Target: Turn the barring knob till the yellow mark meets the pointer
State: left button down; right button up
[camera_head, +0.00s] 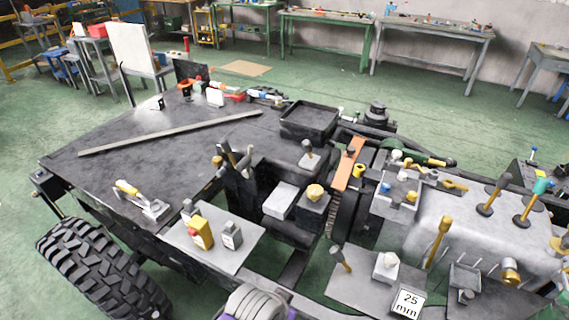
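I cannot tell for sure which part is the barring knob. A yellow knob (315,191) sits on top of a dark block near the middle of the chassis. A brass-coloured round knob (510,271) is at the far right, on the side of the grey housing (450,222). No yellow mark or pointer can be made out at this size. Neither of my grippers can be made out in the head view.
A plate with a yellow block and red button (200,233) is at lower centre-left. Levers with dark bases (490,196) stand upright on the grey housing. A long bar (170,133) lies across the dark deck.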

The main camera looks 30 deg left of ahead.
aim_at(315, 192)
jog(key=u, duration=1.15)
